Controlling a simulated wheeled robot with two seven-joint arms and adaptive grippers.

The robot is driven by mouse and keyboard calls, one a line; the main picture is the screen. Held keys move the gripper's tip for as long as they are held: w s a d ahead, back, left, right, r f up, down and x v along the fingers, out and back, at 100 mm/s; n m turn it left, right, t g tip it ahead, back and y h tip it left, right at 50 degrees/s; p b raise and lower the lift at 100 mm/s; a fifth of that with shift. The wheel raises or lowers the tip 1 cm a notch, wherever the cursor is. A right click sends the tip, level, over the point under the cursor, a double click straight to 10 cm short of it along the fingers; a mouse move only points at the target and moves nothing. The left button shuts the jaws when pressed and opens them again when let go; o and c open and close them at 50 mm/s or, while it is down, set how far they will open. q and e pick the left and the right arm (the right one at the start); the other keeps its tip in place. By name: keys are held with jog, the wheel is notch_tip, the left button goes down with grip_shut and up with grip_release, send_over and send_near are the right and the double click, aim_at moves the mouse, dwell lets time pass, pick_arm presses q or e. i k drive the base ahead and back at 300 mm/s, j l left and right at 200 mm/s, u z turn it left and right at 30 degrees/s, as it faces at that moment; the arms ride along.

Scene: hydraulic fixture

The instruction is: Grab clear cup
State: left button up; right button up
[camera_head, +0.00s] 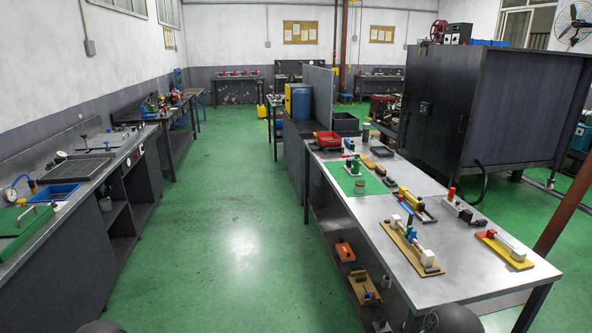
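No cup is plainly recognisable as clear at this size. A second pale grey cylinder (366,134) stands farther back on the same bench, behind the red tray. I cannot tell whether either is see-through. Neither of my grippers is in view. Only dark rounded parts, seemingly of my arms, show at the bottom edge.
A long counter (60,225) runs along the left. Green floor (225,225) between them is clear. A large dark cabinet (480,110) stands behind the bench.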

aim_at(360, 183)
jog(key=i, duration=2)
jog(key=i+z, duration=0.2)
jog(key=i, duration=0.25)
jog(key=i+j+z, duration=0.15)
jog(key=i, duration=0.3)
jog(key=i+j+z, duration=0.2)
jog(key=i, duration=0.25)
